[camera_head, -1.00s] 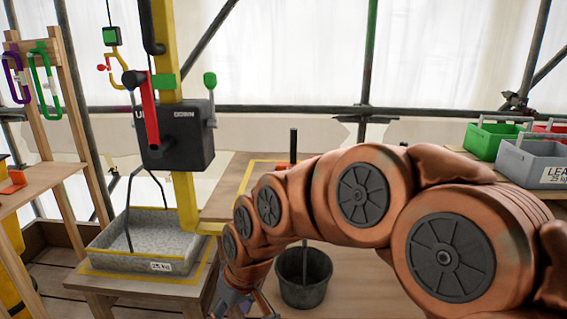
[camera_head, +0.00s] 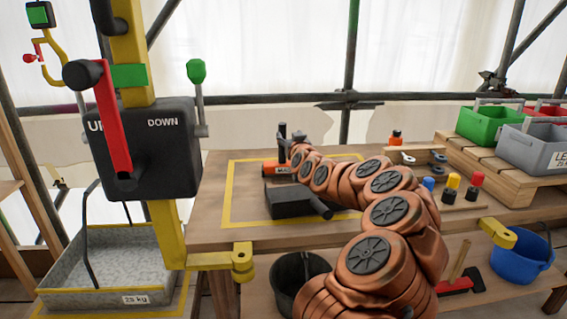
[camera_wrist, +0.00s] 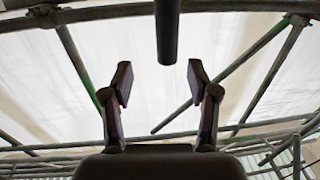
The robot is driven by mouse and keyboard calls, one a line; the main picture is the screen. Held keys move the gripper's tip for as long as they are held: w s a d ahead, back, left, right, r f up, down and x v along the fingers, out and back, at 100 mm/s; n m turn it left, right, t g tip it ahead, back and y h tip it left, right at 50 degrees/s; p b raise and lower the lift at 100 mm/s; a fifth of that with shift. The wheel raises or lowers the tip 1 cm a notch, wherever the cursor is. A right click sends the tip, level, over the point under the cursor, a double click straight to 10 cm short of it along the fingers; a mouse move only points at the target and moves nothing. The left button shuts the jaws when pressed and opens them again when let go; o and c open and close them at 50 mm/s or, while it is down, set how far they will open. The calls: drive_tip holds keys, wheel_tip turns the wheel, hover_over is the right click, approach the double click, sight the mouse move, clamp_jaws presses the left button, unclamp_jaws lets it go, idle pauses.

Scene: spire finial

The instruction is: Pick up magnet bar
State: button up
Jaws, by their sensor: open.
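I cannot tell for certain which thing is the magnet bar. A dark upright rod (camera_head: 282,131) stands near the end of my arm in the head view. A dark bar (camera_wrist: 167,30) also hangs into the wrist view from the top, its lower end short of the space between my fingertips. My gripper (camera_wrist: 160,75) is open, its two fingers apart with nothing between them. In the head view my gripper (camera_head: 298,139) is small and partly hidden at the arm's far end, over the table. An orange and black item (camera_head: 276,167) lies just below it.
A dark block (camera_head: 290,203) with a cylindrical end lies inside the yellow outline on the wooden table (camera_head: 215,215). Colored-capped items (camera_head: 452,188) stand at right. A green bin (camera_head: 487,128) and grey bin (camera_head: 530,150) sit beyond. The UP/DOWN lever box (camera_head: 150,145) stands at left.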

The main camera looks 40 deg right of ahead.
sight(284, 130)
drive_tip(key=shift+w+d, duration=0.2)
drive_tip(key=shift+w, duration=0.6)
drive_tip(key=shift+x, duration=1.3)
drive_tip(key=shift+w+d+r, duration=0.1)
drive_tip(key=shift+w+d, duration=0.05)
drive_tip(key=shift+w, duration=0.6)
drive_tip(key=shift+w+d, duration=0.35)
drive_tip(key=shift+d, duration=0.05)
drive_tip(key=shift+w+d, duration=0.2)
drive_tip(key=shift+w, duration=0.35)
clamp_jaws()
